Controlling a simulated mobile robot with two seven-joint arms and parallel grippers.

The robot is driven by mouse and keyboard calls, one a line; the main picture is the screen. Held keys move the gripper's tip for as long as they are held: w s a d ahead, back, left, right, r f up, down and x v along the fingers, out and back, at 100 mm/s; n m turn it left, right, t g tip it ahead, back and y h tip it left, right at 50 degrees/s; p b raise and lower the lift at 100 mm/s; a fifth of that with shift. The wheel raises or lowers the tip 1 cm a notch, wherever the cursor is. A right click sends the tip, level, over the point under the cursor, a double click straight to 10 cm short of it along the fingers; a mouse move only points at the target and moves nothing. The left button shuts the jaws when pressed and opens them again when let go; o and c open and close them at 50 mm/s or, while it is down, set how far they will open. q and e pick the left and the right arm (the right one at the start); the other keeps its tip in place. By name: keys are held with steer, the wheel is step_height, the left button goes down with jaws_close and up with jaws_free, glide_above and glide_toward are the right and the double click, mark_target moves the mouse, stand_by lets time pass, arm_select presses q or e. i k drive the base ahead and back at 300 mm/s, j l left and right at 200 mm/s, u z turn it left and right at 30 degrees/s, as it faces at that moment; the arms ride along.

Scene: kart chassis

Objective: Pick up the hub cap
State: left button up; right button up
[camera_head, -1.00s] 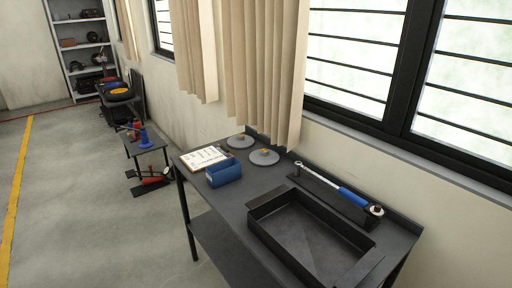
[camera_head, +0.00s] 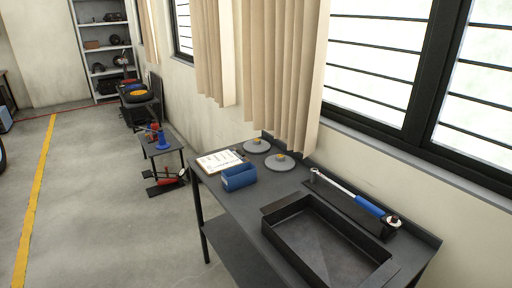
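Two round grey discs with yellow centres, which look like hub caps, lie flat on the dark workbench (camera_head: 225,193) near the wall. The farther hub cap (camera_head: 248,147) is beside a clipboard, and the nearer hub cap (camera_head: 272,164) is just right of it, close to the curtain. The two appear apart from each other. Neither of my grippers is in view.
On the bench are a clipboard (camera_head: 217,162), a blue bin (camera_head: 239,178), a black tray (camera_head: 282,243) and a blue-handled torque wrench (camera_head: 357,200). A small stand (camera_head: 165,147), a shelf (camera_head: 91,67) and open floor lie to the left.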

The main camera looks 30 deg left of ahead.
mark_target(256, 146)
steer(key=j+z, duration=0.15)
steer(key=j, duration=1.6)
steer(key=j+z, duration=0.2)
steer(key=j, duration=0.7)
steer(key=i+j+z, duration=0.1)
steer(key=j+z, duration=0.15)
steer(key=j, duration=1.1)
steer(key=j+z, duration=0.25)
steer(key=j, duration=1.15)
steer(key=i+j+z, duration=0.1)
steer(key=j, duration=0.35)
steer(key=j+z, duration=0.1)
steer(key=j, duration=0.35)
